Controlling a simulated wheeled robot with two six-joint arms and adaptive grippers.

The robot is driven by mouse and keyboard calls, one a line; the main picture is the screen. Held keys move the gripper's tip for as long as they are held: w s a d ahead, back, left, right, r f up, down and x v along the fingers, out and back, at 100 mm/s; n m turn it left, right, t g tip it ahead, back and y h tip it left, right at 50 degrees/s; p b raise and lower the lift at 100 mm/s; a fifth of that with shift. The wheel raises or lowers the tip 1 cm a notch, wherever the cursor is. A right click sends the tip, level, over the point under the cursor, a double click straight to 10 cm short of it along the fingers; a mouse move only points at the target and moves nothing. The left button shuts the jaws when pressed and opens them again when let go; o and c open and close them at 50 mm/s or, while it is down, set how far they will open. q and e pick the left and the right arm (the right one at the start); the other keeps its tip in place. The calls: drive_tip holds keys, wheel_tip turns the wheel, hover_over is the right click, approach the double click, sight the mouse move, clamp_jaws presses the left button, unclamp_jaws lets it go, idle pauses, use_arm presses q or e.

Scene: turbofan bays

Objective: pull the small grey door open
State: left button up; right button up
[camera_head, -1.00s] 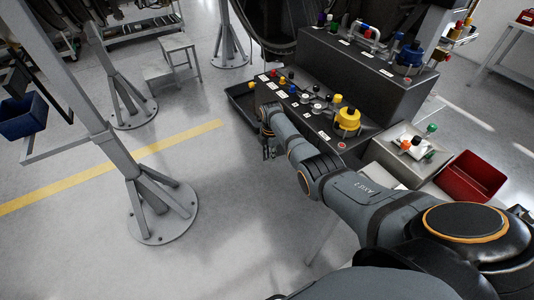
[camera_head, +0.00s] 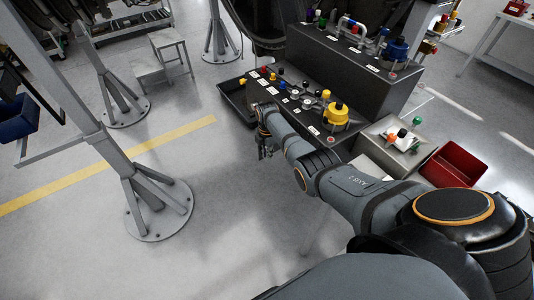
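No small grey door can be made out in the head view. My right arm reaches from the lower right toward the dark control console (camera_head: 350,72). My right gripper (camera_head: 265,152) hangs at the front left corner of the console, beside the black tray, pointing down. It is small and dark, and I cannot tell whether its fingers are open or shut. Nothing can be made out between them. My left gripper is not in view.
A black tray (camera_head: 232,98) sits at the console's left end. A red bin (camera_head: 452,164) and a light box with knobs (camera_head: 371,136) stand at the right. A grey stand (camera_head: 160,228) is at the left. The floor between stand and console is clear.

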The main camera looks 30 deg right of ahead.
drive_tip(key=shift+o, duration=0.8)
drive_tip(key=shift+r, duration=0.15)
wheel_tip(320, 180, up, 12)
drive_tip(key=shift+d+f, duration=0.1)
drive_tip(key=shift+f, duration=0.05)
